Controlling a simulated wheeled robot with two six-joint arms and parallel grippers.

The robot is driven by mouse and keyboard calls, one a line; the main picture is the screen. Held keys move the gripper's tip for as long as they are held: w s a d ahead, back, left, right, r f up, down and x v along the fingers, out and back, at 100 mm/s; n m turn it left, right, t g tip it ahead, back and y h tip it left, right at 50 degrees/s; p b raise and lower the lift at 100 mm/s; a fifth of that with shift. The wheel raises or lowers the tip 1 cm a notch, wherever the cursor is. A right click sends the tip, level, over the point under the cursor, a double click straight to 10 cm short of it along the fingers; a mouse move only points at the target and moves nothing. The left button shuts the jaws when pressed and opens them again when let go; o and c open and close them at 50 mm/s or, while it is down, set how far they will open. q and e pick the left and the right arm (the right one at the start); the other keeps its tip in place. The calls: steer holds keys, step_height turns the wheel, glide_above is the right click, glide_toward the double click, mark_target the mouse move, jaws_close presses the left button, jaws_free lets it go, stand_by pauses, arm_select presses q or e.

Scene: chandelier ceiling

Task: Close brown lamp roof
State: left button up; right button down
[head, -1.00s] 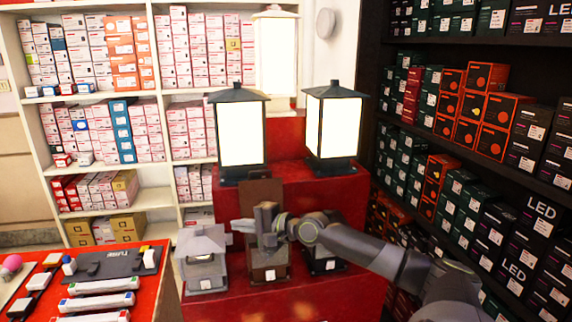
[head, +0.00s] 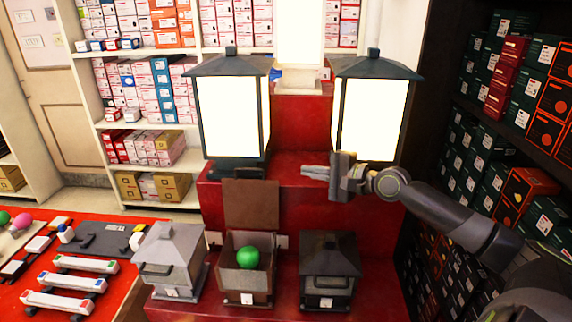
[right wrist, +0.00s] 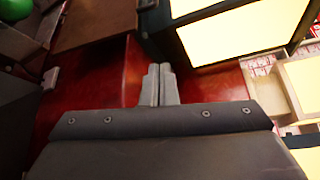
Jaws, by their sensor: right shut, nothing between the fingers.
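The brown lamp (head: 246,286) stands on the low red step between a grey lamp and a dark lamp. Its brown roof (head: 251,204) is open, standing upright at the back edge. A green ball (head: 247,257) sits inside the lamp body. The roof shows partly in the right wrist view (right wrist: 95,22), at upper left. My right gripper (head: 305,172) is shut and empty, pointing left, above and to the right of the raised roof. It appears apart from the roof; its closed fingers show in the right wrist view (right wrist: 159,84). My left gripper is not in view.
The grey lamp (head: 170,262) and dark lamp (head: 329,268) flank the brown one closely. Two tall lit lanterns (head: 231,115) (head: 368,115) stand on the higher step behind. A red table (head: 118,285) with lights is at left; boxed shelves line both sides.

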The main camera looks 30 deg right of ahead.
mark_target(265, 164)
steer(key=p+x, duration=0.1)
steer(key=x, duration=0.5)
steer(key=shift+w+a+p, duration=0.1)
steer(key=shift+p, duration=0.25)
steer(key=p+x, duration=0.1)
steer(key=x, duration=0.3)
steer(key=shift+a+r, duration=0.1)
steer(key=shift+a, duration=0.1)
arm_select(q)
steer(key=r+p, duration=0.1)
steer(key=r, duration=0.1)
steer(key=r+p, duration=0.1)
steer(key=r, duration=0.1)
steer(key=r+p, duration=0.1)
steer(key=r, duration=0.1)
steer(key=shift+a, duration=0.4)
arm_select(e)
steer(key=s+a, duration=0.1)
steer(key=s+a+r, duration=0.1)
steer(key=shift+s+a, duration=0.3)
steer(key=shift+s, duration=0.1)
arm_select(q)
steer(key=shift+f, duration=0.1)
arm_select(e)
steer(key=shift+s, duration=0.15)
